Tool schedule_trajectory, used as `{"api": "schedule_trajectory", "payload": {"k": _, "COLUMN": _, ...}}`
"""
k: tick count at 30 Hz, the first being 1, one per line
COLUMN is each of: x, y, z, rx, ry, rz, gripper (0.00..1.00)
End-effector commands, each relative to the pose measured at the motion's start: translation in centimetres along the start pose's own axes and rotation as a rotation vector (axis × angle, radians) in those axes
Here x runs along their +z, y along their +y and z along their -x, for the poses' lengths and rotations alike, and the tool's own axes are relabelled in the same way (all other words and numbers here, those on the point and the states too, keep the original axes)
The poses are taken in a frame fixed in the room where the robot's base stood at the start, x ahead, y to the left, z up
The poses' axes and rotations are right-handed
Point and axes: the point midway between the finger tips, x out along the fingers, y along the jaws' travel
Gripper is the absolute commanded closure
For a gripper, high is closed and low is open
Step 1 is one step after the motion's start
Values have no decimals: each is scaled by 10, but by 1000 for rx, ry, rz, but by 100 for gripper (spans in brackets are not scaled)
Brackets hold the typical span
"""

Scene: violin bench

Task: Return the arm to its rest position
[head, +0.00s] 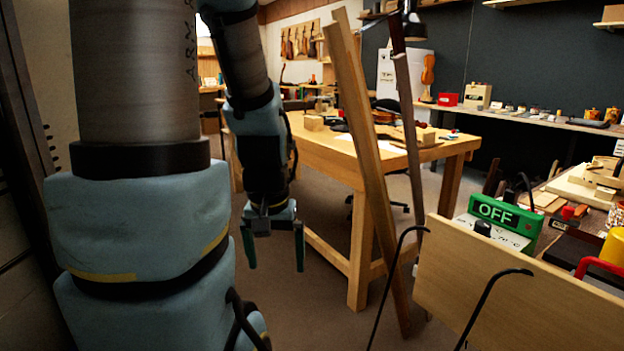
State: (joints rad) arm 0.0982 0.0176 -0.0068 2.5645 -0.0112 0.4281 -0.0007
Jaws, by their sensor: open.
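My gripper (273,247) hangs straight down at the end of my arm, left of the picture's middle. Its two green fingers are spread apart with nothing between them. It is in the open space in front of the left end of a wooden workbench (330,150), clear of the floor. My arm's thick blue and grey links fill the left side of the picture and hide part of the room behind them.
Tall leaning boards (372,190) stand right of my gripper. A wooden panel (520,300) with black curved hooks is at the lower right, near a green OFF sign (495,211) on a cluttered bench. Bare floor (290,320) lies below my gripper.

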Motion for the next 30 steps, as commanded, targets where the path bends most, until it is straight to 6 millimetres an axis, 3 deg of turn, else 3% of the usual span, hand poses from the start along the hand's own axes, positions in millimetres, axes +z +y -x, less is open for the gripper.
{"api": "schedule_trajectory", "payload": {"k": 1, "x": -5, "y": 1, "z": 22, "rx": -1, "ry": 4, "rz": -4, "gripper": 0}}
{"api": "schedule_trajectory", "payload": {"k": 8, "x": -12, "y": 1, "z": 71, "rx": -1, "ry": 6, "rz": -5, "gripper": 0}}
{"api": "schedule_trajectory", "payload": {"k": 15, "x": -22, "y": 2, "z": 139, "rx": -2, "ry": 7, "rz": -5, "gripper": 0}}
{"api": "schedule_trajectory", "payload": {"k": 18, "x": -24, "y": 2, "z": 157, "rx": -2, "ry": 7, "rz": -5, "gripper": 0}}
{"api": "schedule_trajectory", "payload": {"k": 22, "x": -25, "y": 2, "z": 168, "rx": -2, "ry": 7, "rz": -5, "gripper": 0}}
{"api": "schedule_trajectory", "payload": {"k": 30, "x": -26, "y": 2, "z": 169, "rx": -2, "ry": 7, "rz": -5, "gripper": 0}}
